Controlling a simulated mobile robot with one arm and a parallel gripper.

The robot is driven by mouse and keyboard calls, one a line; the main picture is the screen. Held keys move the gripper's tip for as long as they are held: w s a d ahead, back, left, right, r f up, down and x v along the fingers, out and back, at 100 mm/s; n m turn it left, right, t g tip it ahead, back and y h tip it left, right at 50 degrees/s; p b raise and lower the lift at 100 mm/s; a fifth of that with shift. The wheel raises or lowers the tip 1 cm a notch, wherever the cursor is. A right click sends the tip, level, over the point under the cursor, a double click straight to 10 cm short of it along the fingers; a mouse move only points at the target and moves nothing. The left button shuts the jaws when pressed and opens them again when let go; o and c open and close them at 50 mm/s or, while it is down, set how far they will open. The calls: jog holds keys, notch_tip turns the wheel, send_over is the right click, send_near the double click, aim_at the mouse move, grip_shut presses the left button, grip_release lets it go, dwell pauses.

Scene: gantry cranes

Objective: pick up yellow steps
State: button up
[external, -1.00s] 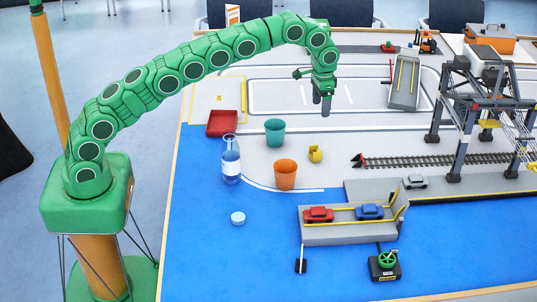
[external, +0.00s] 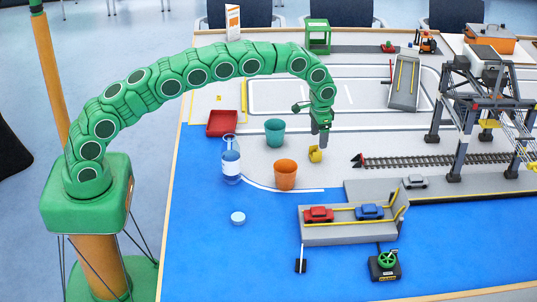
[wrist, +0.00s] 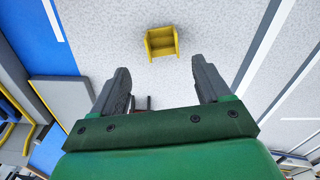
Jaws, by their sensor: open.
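The yellow steps (external: 315,154) are a small yellow block-like piece on the light grey table surface, right of the teal cup and above the orange cup in the external view. In the wrist view the yellow steps (wrist: 162,43) lie ahead of the fingertips, roughly centred between them, with clear floor around. My gripper (external: 322,143) is just above and slightly right of the steps, pointing down. In the wrist view my gripper (wrist: 162,80) has its two dark fingers spread apart with nothing between them. In the external view the fingertips partly overlap the steps; I cannot tell whether they touch.
A teal cup (external: 275,132) and an orange cup (external: 285,174) stand close by on the left. A railway track (external: 430,161) runs to the right toward a grey gantry crane (external: 487,105). A clear bottle (external: 231,160) and a red tray (external: 222,123) are farther left.

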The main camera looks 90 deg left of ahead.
aim_at(317, 149)
jog(key=f, duration=0.5)
jog(key=shift+s+a+f, duration=0.25)
jog(key=shift+f, duration=0.75)
jog(key=c, duration=1)
jog(key=shift+c, duration=0.2)
jog(key=shift+r, duration=0.1)
jog(key=shift+r, duration=1.55)
jog(key=shift+s+d+r, duration=0.15)
jog(key=shift+s+r, duration=0.3)
jog(key=shift+r, duration=0.2)
jog(key=s+d+r, duration=0.3)
jog(key=s+r, duration=0.5)
jog(key=s, duration=0.4)
jog(key=shift+s+d+r, duration=0.2)
jog(key=shift+s+d, duration=0.05)
jog(key=shift+s, duration=0.05)
